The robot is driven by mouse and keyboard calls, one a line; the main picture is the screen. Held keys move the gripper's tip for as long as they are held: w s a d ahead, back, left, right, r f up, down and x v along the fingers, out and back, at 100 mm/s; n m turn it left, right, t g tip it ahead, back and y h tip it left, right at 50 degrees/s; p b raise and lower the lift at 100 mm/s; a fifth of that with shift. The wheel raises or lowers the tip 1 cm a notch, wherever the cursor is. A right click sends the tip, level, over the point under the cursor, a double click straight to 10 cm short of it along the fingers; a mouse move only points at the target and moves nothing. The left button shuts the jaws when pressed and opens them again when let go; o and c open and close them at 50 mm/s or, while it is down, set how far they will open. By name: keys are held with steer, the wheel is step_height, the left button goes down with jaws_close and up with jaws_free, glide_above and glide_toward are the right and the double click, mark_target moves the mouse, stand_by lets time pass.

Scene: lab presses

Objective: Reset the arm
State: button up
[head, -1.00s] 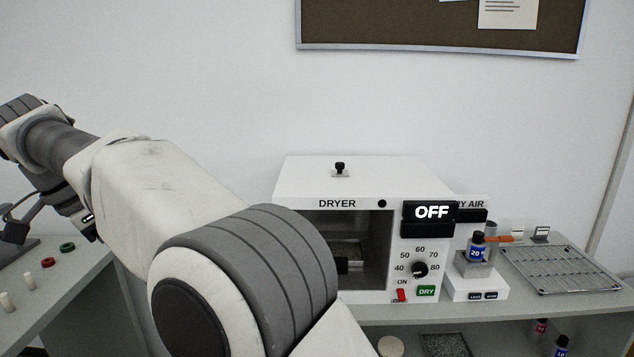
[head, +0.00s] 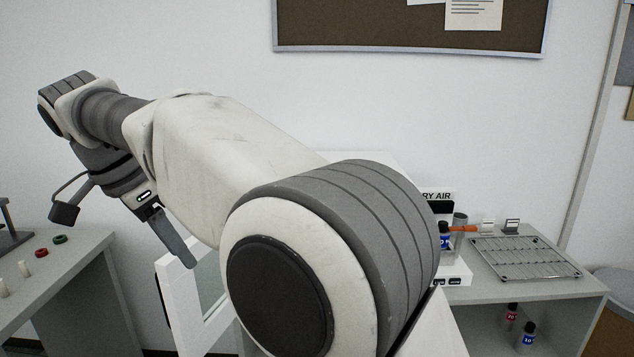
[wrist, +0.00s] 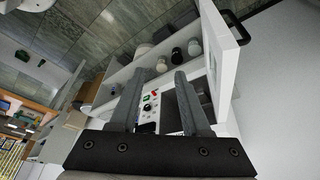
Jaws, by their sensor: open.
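My arm crosses the middle of the head view, bent with its wrist at the upper left. My gripper (wrist: 157,85) shows in the wrist view with its two grey fingers apart and nothing between them. In the head view one finger (head: 174,240) points down beside the open white dryer door (head: 205,292); I cannot tell whether they touch. The door (wrist: 218,55), with its dark handle, is also in the wrist view, right of the fingers. The dryer's control panel (wrist: 149,108) appears between the fingers. My arm hides most of the dryer in the head view.
A bench at the right holds a wire rack (head: 525,257) and a blue-labelled bottle (head: 444,238). More bottles (head: 527,334) stand on its lower shelf. A left table (head: 62,280) carries red and green rings and white pegs. A floor gap separates the tables.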

steer(key=s+d+r+n+y, duration=0.1)
steer(key=s+d+n+y, duration=0.2)
steer(key=d, duration=1.7)
steer(key=s+d+f+n+t, duration=0.1)
steer(key=s+d+f+n, duration=0.1)
steer(key=s+d+f, duration=0.3)
steer(key=s+d+f+n+t, duration=0.1)
steer(key=s+d+f+n, duration=0.2)
steer(key=s+d+f, duration=0.2)
steer(key=s+d, duration=0.2)
steer(key=d, duration=0.2)
steer(key=shift+d+n+t+p, duration=0.3)
steer(key=shift+d+t+p, duration=0.05)
steer(key=shift+t, duration=0.05)
